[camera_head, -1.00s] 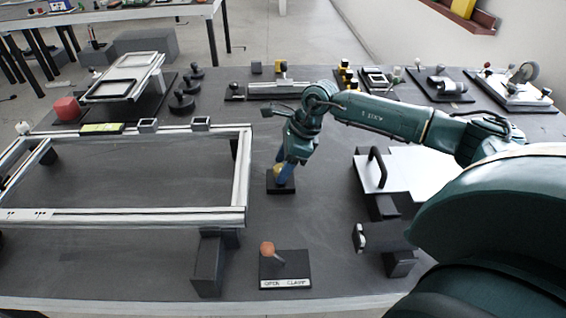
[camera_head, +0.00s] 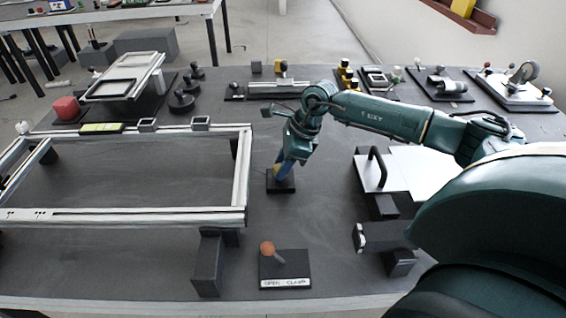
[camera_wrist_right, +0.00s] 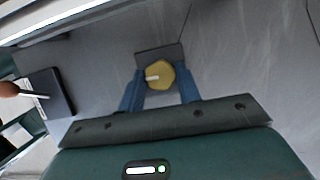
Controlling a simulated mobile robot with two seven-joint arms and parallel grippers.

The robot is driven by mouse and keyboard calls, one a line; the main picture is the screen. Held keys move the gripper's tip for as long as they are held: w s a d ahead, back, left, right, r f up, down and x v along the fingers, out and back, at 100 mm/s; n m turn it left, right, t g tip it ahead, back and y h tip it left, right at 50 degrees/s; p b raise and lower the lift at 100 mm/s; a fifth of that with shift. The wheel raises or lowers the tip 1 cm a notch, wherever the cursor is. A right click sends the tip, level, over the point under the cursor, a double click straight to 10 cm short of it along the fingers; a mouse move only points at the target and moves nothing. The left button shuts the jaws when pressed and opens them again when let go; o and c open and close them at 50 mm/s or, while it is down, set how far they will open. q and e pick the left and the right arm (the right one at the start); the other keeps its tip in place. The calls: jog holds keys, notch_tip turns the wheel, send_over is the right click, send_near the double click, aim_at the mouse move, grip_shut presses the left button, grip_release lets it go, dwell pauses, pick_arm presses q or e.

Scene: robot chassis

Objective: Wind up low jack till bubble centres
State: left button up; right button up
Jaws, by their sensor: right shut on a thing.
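My right gripper (camera_head: 280,170) points down at a small black base (camera_head: 282,186) just right of the white rail frame (camera_head: 240,175). In the right wrist view its blue fingers (camera_wrist_right: 160,92) are shut on a yellow faceted knob (camera_wrist_right: 158,76) with a pale mark, which stands on the dark base (camera_wrist_right: 150,55). Little of the knob shows in the head view. A yellow-green level (camera_head: 101,128) lies on the frame's far rail; its bubble is too small to read. The frame rests on dark blocks. My left gripper is not in view.
An orange-knobbed lever (camera_head: 267,248) stands on a plate labelled "OPEN CLAMP" in front of the knob. A white plate with a black handle (camera_head: 377,167) lies to the right. Several fixtures line the table's back edge. Bare tabletop surrounds the knob's base.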

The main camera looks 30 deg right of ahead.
jog(key=shift+m, duration=0.3)
